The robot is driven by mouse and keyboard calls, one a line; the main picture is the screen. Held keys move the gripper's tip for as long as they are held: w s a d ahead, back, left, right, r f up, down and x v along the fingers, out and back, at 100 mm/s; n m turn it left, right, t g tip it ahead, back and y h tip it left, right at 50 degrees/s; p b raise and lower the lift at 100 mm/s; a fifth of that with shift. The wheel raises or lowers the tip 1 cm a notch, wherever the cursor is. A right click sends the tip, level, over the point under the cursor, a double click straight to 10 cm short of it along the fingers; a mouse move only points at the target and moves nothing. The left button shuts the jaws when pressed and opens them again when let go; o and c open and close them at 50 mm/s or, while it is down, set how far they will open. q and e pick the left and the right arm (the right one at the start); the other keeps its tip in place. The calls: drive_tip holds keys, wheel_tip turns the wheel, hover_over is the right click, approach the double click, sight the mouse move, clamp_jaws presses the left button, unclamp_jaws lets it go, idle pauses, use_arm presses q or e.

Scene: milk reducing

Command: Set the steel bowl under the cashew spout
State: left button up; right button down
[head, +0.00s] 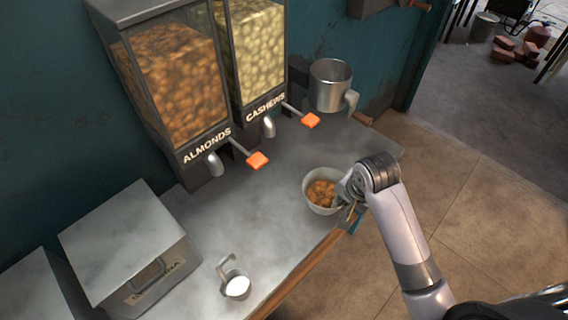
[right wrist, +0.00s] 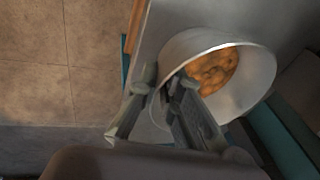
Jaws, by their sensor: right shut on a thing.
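The steel bowl (head: 309,196) holds brown nuts (head: 322,193) and is near the counter's front edge in the head view. My right gripper (head: 345,194) is shut on the bowl's near right rim. In the right wrist view the fingers (right wrist: 166,92) straddle the wall of the bowl (right wrist: 262,75), with one finger inside it. The cashew spout (head: 269,127) is on the dispenser labelled CASHEWS (head: 258,60), up and left of the bowl, and the bowl is apart from it. My left gripper is not in view.
The almond dispenser (head: 172,80) stands left of the cashew one. Orange levers (head: 311,121) (head: 258,160) stick out from both. A metal pitcher (head: 330,85) stands at the back right. A small cup of white contents (head: 237,285) and a lidded box (head: 130,250) are at left. The counter between is clear.

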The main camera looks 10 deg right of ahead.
sight(318, 190)
drive_tip(key=shift+w, duration=0.15)
drive_tip(key=w+a, duration=0.1)
drive_tip(key=w, duration=0.1)
drive_tip(key=w+a, duration=0.1)
drive_tip(key=w, duration=0.1)
drive_tip(key=w+a, duration=0.2)
drive_tip(key=shift+r, duration=0.2)
drive_tip(key=w+a+f, duration=0.1)
drive_tip(key=w+a, duration=0.1)
drive_tip(key=w, duration=0.1)
drive_tip(key=w+a, duration=0.2)
drive_tip(key=w, duration=0.1)
drive_tip(key=w+a+f+p, duration=0.1)
drive_tip(key=w+a, duration=0.1)
drive_tip(key=w, duration=0.2)
drive_tip(key=shift+w+a+f, duration=0.1)
drive_tip(key=shift+a+f, duration=0.2)
drive_tip(key=shift+a, duration=0.05)
wheel_tip(318, 190, down, 4)
drive_tip(key=shift+r, duration=0.15)
drive_tip(key=shift+w+a+f, duration=0.1)
drive_tip(key=shift+w+f, duration=0.1)
drive_tip(key=shift+f, duration=0.3)
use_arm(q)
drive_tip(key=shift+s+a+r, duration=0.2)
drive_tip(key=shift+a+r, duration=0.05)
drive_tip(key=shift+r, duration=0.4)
use_arm(e)
drive_tip(key=shift+f, duration=0.1)
